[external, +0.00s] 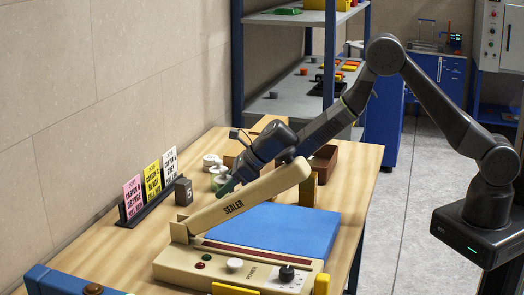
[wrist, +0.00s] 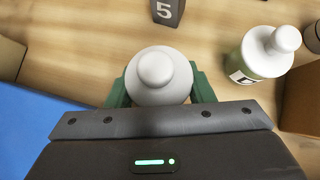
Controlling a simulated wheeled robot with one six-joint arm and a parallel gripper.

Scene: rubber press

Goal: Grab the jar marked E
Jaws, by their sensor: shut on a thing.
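My gripper (wrist: 160,92) has its green fingers shut on a jar with a white knobbed lid (wrist: 160,70). The fingers press on both sides of it, and its body and any letter are hidden under the lid. A second jar (wrist: 262,55), greenish with a white lid, stands to the right, apart from the fingers. Its label is partly in view, but I cannot tell the letter surely. In the external view my gripper (external: 224,187) is low over the wooden table behind the sealer arm, beside the jars (external: 213,161).
A dark block marked 5 (wrist: 168,10) stands just beyond the held jar; it also shows in the external view (external: 183,191). The sealer (external: 240,265) with its raised beige arm and a blue mat (external: 280,228) lie close by. A sign rack (external: 150,200) stands left.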

